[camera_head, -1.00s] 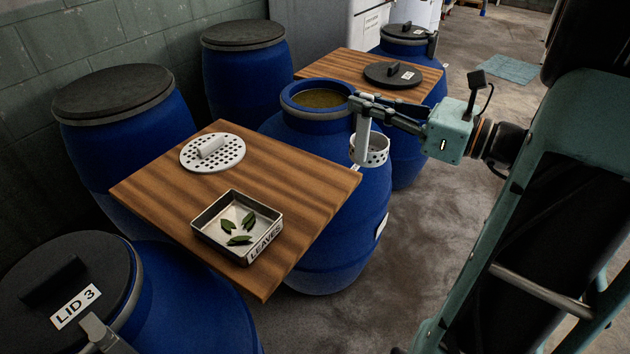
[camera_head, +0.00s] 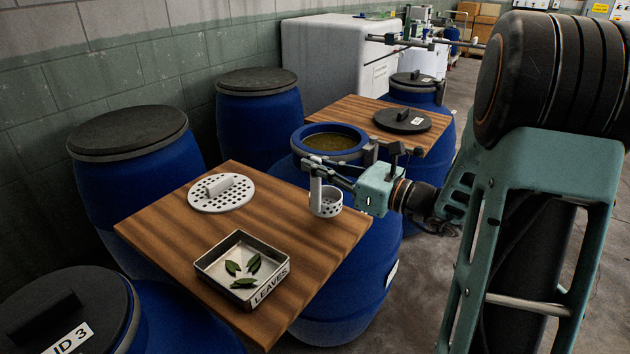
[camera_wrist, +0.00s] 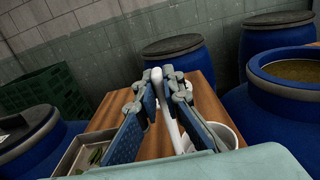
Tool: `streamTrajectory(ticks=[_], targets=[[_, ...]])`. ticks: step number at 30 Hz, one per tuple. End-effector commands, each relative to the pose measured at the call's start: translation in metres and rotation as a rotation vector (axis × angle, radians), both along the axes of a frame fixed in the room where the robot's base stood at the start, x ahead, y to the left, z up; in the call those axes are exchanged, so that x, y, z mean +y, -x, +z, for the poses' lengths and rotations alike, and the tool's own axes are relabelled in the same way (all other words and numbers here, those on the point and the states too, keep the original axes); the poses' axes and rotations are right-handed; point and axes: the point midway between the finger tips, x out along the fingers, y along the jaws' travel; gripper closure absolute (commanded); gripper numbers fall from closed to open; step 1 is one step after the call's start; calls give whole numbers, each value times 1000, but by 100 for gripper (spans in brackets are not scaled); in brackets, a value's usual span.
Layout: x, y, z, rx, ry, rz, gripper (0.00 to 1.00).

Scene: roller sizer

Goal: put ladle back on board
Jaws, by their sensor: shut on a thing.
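The ladle, a white perforated cup (camera_head: 327,204) with an upright pale handle, is at the right part of the wooden board (camera_head: 225,240) nearest me. My gripper (camera_head: 318,173) is shut on its handle. In the wrist view the handle (camera_wrist: 168,115) stands between the blue-padded fingers of my gripper (camera_wrist: 160,85), and the cup (camera_wrist: 224,136) is partly hidden behind the right finger. I cannot tell whether the cup touches the board.
A white perforated disc (camera_head: 221,193) and a metal tray labelled LEAVES (camera_head: 215,281) with green leaves are on the board. An open blue barrel of brownish liquid (camera_head: 330,142) stands behind. Lidded barrels (camera_head: 258,110) surround it. The board's middle is clear.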

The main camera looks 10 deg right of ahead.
Motion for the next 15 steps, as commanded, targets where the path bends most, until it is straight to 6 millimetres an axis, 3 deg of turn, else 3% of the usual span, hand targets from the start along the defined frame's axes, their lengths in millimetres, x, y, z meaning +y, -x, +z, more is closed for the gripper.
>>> streamTrajectory(ticks=[6,15], targets=[[2,-2,-33,2,-2,0,100],[2,-2,-34,1,-1,0,100]])
